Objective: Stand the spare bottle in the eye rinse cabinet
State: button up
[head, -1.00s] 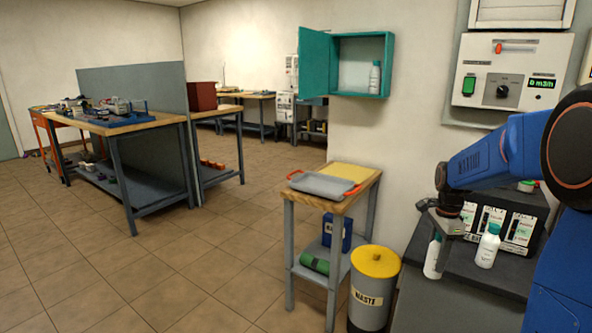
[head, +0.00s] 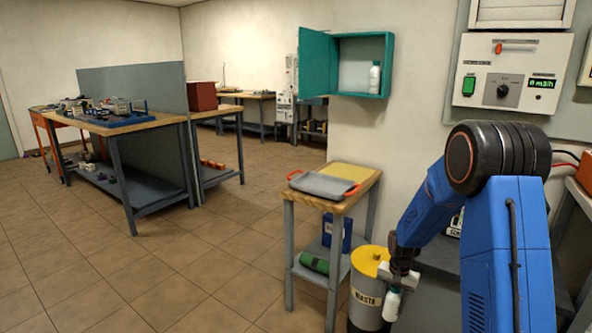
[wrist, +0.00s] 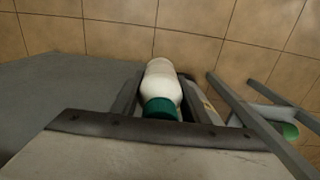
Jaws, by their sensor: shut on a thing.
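The spare bottle (head: 391,305), white with a green cap, hangs in my gripper (head: 397,281) in front of the waste bin. In the wrist view the bottle (wrist: 161,85) sits between the two fingers (wrist: 157,98), its cap toward the camera. My gripper is shut on it. The eye rinse cabinet (head: 315,62) is teal and hangs on the wall, well above and left of my gripper. Its door is swung open to the left. A similar white bottle (head: 374,77) stands inside at the right, with bare space left of it.
A yellow-lidded waste bin (head: 366,299) stands just behind the held bottle. Left of it is a small wooden-topped stand (head: 340,206) with a grey, orange-handled tray (head: 322,185). My arm hides much of the dark bench at right. Open floor lies left.

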jog(key=w+a+f+n, duration=0.1)
jog(key=a+f+n, duration=0.1)
jog(key=f, duration=0.5)
jog(key=w+a+f+n, duration=0.2)
jog(key=f+n, duration=0.3)
jog(key=f, duration=0.2)
jog(key=shift+w+a+f, duration=0.15)
jog(key=shift+a+f, duration=0.05)
jog(key=shift+a, duration=0.2)
